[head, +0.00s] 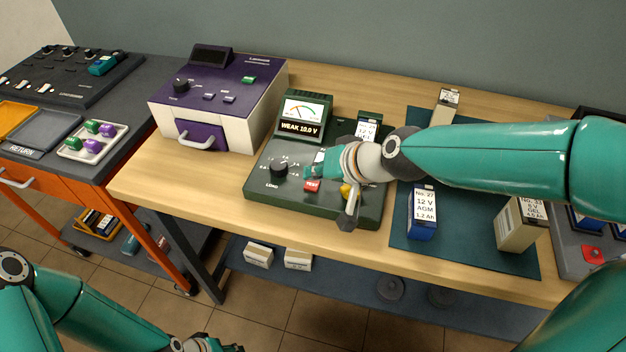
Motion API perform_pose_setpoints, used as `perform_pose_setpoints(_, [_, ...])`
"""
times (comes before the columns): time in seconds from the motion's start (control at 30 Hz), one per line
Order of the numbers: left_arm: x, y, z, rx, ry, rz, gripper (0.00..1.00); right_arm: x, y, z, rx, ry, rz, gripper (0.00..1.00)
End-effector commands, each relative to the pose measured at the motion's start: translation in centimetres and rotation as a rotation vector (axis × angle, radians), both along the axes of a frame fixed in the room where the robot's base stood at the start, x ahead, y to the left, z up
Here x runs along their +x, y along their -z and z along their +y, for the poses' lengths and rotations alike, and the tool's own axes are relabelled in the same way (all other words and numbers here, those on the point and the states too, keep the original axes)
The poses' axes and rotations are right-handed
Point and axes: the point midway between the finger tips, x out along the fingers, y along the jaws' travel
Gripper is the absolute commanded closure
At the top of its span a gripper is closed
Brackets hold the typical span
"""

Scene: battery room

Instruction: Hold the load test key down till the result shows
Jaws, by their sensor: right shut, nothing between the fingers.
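The dark green load tester (262,200) stands on the wooden bench. Its screen (300,128) reads "WEAK 10.0 V" below a needle dial (305,108). The red test key (312,186) is on its front panel, right of a black knob (279,168). My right gripper (311,172) is shut and empty, its tip right at the red key's far edge; I cannot tell whether it presses the key. A battery (368,124) stands at the tester's back right, partly hidden by my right wrist. My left gripper (225,346) is low at the bottom edge, partly cut off, away from the bench.
A purple and white charger (232,125) stands left of the tester. Several batteries, including a blue one (423,214), stand on a dark mat (470,255) to the right. A grey-topped cart (130,92) with a small tray (92,156) is at left.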

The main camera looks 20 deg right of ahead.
Motion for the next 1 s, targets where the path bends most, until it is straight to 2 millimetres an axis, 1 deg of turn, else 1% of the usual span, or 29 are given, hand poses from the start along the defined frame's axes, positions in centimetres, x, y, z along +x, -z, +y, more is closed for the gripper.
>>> perform_pose_setpoints(0.27, [0.0, 0.0, 0.0, 0.0, 0.0, 0.0, 0.6, 0.0, 0.0, 0.0, -0.001, 0.0, -0.001, 1.0])
perform_pose_setpoints(0.37, [0.0, -0.3, 0.0, 0.0, 0.0, 0.0, 0.6, 0.0, -0.4, 0.0, -0.001, 0.0, -0.001, 1.0])
perform_pose_setpoints(0.8, [0.0, -4.3, 0.0, 0.0, 0.0, 0.0, 0.6, 0.0, -4.7, 0.0, 0.0, -0.001, -0.002, 1.0])
perform_pose_setpoints(0.9, [0.0, -4.7, 0.0, 0.0, 0.0, 0.0, 0.6, 0.0, -5.1, 0.0, 0.001, 0.0, -0.001, 1.0])
perform_pose_setpoints(1.0, [0.0, -4.7, 0.0, 0.0, 0.0, 0.0, 0.6, 0.0, -5.1, 0.0, 0.001, 0.0, -0.001, 1.0])
